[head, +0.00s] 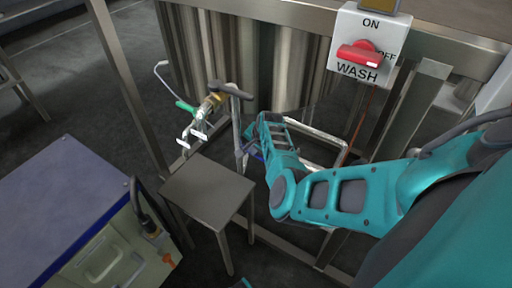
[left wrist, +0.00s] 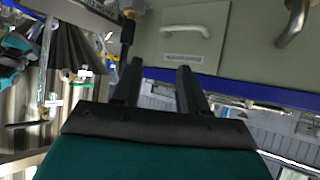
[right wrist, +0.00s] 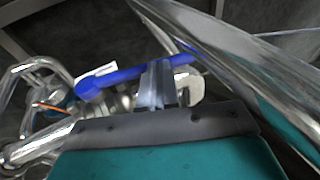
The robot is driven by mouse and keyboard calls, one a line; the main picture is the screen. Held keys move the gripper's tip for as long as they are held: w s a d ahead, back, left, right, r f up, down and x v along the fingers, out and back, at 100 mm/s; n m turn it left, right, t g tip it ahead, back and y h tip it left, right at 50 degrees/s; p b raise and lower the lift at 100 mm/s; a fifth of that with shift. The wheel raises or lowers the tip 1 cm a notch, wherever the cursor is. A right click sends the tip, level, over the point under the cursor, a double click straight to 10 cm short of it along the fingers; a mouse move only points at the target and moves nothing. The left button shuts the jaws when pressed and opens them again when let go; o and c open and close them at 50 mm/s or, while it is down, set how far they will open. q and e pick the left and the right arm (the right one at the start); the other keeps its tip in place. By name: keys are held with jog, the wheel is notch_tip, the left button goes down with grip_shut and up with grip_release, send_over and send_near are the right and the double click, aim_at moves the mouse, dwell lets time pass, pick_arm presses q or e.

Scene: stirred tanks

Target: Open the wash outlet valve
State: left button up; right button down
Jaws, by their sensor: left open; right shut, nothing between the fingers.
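A valve with a blue lever (right wrist: 120,77) fills the middle of the right wrist view, with a pale label behind it. Part of the blue lever also shows in the head view (head: 258,155). My right gripper (right wrist: 157,80) is shut and empty, its fingertips at the lever; I cannot tell whether they touch. In the head view it is mostly hidden behind my teal arm. A second valve with a green handle (head: 185,106) and white tags sits left on the pipework. My left gripper (left wrist: 158,75) is open and empty. No lettering on either valve is readable.
A WASH switch box (head: 360,75) with a red knob hangs on the frame. A steel tank (head: 250,60) stands behind the pipes. A small steel table (head: 208,190) stands below. A blue-topped cabinet (head: 60,200) is at left; its panel handle (left wrist: 185,32) faces my left gripper.

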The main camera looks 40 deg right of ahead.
jog(key=shift+w+f, duration=0.15)
dwell(0.3)
jog(key=p+v, duration=0.8)
jog(key=v, duration=0.4)
jog(key=shift+s+r, duration=0.2)
jog(key=shift+r, duration=0.15)
jog(key=shift+s, duration=0.1)
